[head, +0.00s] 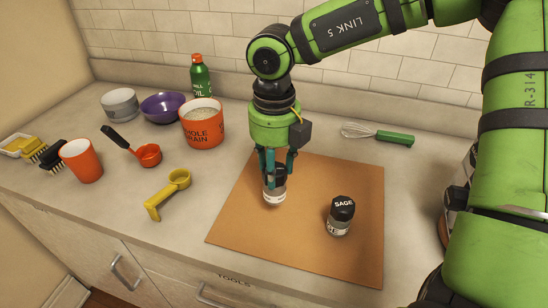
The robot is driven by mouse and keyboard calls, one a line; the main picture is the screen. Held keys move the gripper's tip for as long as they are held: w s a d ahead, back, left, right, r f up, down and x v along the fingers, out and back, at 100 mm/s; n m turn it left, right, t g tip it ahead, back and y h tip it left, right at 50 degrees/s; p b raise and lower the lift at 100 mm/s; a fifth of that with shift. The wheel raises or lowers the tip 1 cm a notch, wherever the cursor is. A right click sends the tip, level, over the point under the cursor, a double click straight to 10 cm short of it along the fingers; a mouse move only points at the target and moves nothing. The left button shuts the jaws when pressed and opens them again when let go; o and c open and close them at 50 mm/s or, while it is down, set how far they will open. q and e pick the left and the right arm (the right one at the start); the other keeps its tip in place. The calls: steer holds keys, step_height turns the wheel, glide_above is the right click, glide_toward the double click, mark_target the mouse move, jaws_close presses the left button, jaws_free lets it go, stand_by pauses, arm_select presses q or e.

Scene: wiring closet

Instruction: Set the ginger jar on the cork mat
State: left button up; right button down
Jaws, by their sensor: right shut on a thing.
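My right gripper (274,172) points straight down over the left part of the cork mat (300,248), with its fingers shut on a small spice jar. I take it for the ginger jar (274,197), though its label is too small to read. The jar is upright, and the fingers hide much of its upper part. Its base is over the mat or on it; I cannot tell whether it touches. A sage jar (341,215) with a black lid stands upright on the mat, to the right and apart from the held jar. My left gripper is not in view.
A whole grain canister (203,126), purple bowl (163,107), green oil bottle (200,75) and whisk (378,134) are behind the mat. A red measuring cup (149,155), yellow scoop (168,193) and orange cup (81,160) are left. The mat's front is bare.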

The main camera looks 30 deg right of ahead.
step_height(320, 180, down, 3)
steer(key=shift+f+b, duration=0.1)
steer(key=shift+b, duration=0.35)
step_height(320, 180, down, 2)
steer(key=shift+w+f+b, duration=0.15)
steer(key=shift+f+b, duration=0.05)
steer(key=shift+b, duration=0.4)
steer(key=shift+r, duration=0.15)
arm_select(q)
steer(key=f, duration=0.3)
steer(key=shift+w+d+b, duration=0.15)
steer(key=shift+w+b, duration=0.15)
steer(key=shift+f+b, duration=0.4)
steer(key=shift+b, duration=0.05)
arm_select(e)
steer(key=shift+f, duration=0.25)
steer(key=c, duration=0.6)
jaws_free()
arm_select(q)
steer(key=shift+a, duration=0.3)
